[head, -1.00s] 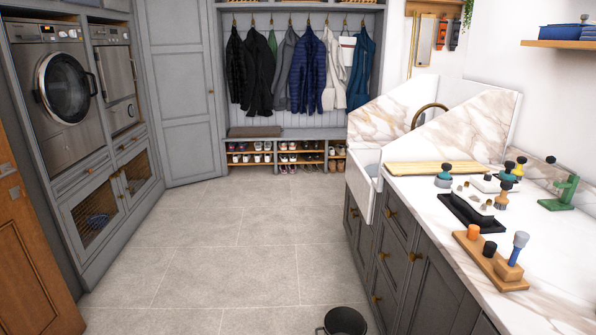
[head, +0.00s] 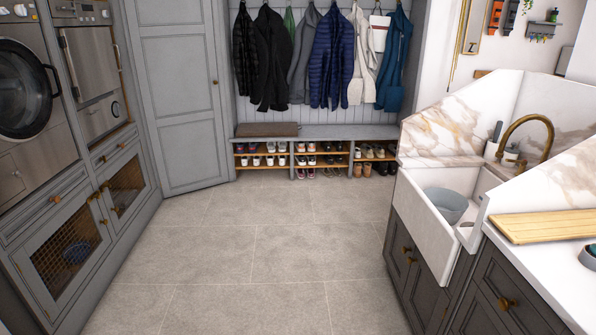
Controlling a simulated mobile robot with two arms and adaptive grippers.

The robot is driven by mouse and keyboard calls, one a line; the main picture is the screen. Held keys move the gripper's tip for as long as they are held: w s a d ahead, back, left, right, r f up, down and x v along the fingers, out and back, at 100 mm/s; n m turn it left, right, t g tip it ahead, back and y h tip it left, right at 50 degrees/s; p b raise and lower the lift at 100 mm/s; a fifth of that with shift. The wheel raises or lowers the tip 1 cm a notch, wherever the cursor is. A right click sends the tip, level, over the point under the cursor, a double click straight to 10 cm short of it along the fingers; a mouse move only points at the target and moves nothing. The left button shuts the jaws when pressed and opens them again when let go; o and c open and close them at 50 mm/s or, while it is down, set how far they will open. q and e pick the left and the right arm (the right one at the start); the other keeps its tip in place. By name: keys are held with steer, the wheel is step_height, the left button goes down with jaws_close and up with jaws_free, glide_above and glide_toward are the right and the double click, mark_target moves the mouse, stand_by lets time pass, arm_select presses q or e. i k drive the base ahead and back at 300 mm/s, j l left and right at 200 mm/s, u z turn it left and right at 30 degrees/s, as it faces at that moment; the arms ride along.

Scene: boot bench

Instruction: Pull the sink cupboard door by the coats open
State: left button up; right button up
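The sink cupboard has two dark grey doors under the white sink (head: 428,228), at the right in the head view. The door on the coats' side (head: 396,238) is seen at a steep angle and looks closed. Its brass knob (head: 405,249) sits close to the knob (head: 411,261) of the nearer door (head: 428,295), which also looks closed. The coats (head: 325,60) hang on hooks at the back, above a shoe bench. Neither of my grippers shows in the head view.
Open grey tiled floor (head: 250,255) lies ahead, left of the sink. A grey bowl (head: 447,205) sits in the sink. A wooden board (head: 542,226) lies on the worktop. Cabinets with mesh doors (head: 70,255) and machines line the left side. A shoe bench (head: 350,131) closes the back.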

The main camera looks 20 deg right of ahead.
mark_target(400, 246)
steer(key=i+z, duration=0.15)
steer(key=i, duration=0.35)
steer(key=i+j+z, duration=0.15)
steer(key=i, duration=0.4)
steer(key=i+j+z, duration=0.1)
steer(key=i, duration=0.4)
steer(key=i+j+z, duration=0.15)
steer(key=i+j, duration=0.15)
steer(key=i, duration=0.2)
